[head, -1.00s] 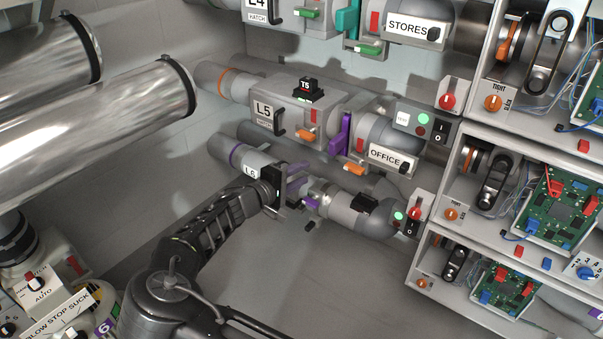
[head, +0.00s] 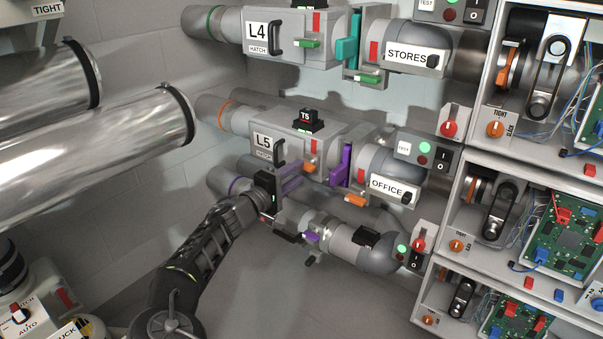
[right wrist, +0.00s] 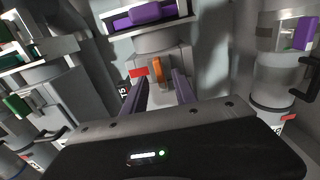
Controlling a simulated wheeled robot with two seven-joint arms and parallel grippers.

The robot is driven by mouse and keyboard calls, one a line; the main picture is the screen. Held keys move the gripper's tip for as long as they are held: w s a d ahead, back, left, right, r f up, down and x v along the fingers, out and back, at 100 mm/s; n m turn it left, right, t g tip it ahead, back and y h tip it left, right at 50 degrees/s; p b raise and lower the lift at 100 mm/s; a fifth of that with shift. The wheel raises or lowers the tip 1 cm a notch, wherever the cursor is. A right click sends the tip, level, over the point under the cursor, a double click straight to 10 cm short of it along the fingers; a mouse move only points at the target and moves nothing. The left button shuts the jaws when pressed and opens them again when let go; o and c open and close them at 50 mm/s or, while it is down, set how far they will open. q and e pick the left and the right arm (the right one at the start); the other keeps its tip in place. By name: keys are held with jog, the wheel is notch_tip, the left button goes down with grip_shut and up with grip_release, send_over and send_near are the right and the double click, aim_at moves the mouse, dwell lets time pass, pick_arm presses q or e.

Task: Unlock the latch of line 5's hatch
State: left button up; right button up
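Line 5's grey hatch box (head: 325,135), labelled L5, is in the middle of the head view, with a dark handle on its front. Its orange latch (head: 309,167) sticks out at the lower edge, beside a red mark. My right gripper (head: 297,171) is just in front of the latch, its grey-purple fingers pointing at it. In the right wrist view the gripper (right wrist: 159,90) is open and empty. The orange latch (right wrist: 157,70) shows upright between and beyond the fingertips; I cannot tell whether they touch it. My left gripper is not in view.
The purple gate (head: 341,165) and OFFICE pipe (head: 390,170) are right of the hatch. Line 4's box (head: 290,35) with a green latch is above. Line 6's pipe (head: 345,235) runs close below my right gripper. Shelves with circuit boards (head: 562,235) stand at right.

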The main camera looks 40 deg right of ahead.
jog(key=shift+x, duration=1.4)
jog(key=shift+c, duration=0.5)
grip_shut()
